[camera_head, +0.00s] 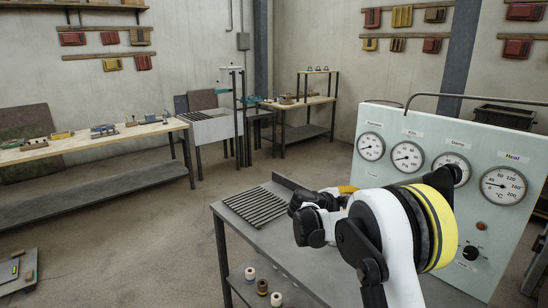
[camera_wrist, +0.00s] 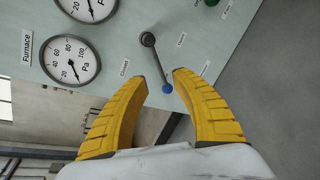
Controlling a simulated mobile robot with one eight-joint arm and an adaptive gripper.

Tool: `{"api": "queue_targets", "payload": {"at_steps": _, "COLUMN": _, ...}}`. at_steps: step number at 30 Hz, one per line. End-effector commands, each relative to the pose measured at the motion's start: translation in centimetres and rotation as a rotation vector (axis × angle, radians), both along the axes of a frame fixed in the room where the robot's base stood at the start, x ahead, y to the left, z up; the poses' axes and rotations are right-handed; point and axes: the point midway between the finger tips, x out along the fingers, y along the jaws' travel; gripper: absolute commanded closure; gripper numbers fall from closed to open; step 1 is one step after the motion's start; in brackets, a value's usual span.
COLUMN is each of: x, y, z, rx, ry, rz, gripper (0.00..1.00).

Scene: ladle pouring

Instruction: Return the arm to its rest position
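My gripper (camera_wrist: 159,77) shows in the wrist view with its two yellow fingers spread apart and nothing clasped between them. Beyond the fingertips is a grey control panel (camera_wrist: 110,62) with a lever (camera_wrist: 156,62) that ends in a blue tip. The blue tip appears between the fingertips; I cannot tell whether they touch. In the head view my white, black and yellow arm is bent in front of the panel (camera_head: 389,190), above the dark table (camera_head: 290,245). My gripper is mostly hidden there behind the arm.
The panel carries several round gauges, one being a pressure gauge (camera_wrist: 70,60), and a black knob (camera_head: 471,253). A slotted grate (camera_head: 257,207) lies on the table's left end. Small spools (camera_head: 262,286) stand on its lower shelf. A wooden workbench (camera_head: 100,138) is at left; the floor between is clear.

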Motion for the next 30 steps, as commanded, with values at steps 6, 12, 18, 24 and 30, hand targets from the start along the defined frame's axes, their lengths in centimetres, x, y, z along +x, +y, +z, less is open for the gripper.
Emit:
{"api": "queue_targets", "payload": {"at_steps": 6, "x": -8.1, "y": 0.2, "z": 4.7, "rx": 0.347, "ry": -0.113, "rz": -0.048, "gripper": 0.68}}
{"api": "queue_targets", "payload": {"at_steps": 12, "x": -17.3, "y": 1.9, "z": 6.6, "rx": 0.671, "ry": -0.223, "rz": -0.125, "gripper": 0.68}}
{"api": "queue_targets", "payload": {"at_steps": 18, "x": -27.1, "y": 4.7, "z": 6.4, "rx": 0.993, "ry": -0.329, "rz": -0.234, "gripper": 0.68}}
{"api": "queue_targets", "payload": {"at_steps": 24, "x": -36.5, "y": 8.3, "z": 4.3, "rx": 1.305, "ry": -0.430, "rz": -0.372, "gripper": 0.68}}
{"api": "queue_targets", "payload": {"at_steps": 30, "x": -42.6, "y": 11.4, "z": 1.5, "rx": 1.539, "ry": -0.498, "rz": -0.498, "gripper": 0.68}}
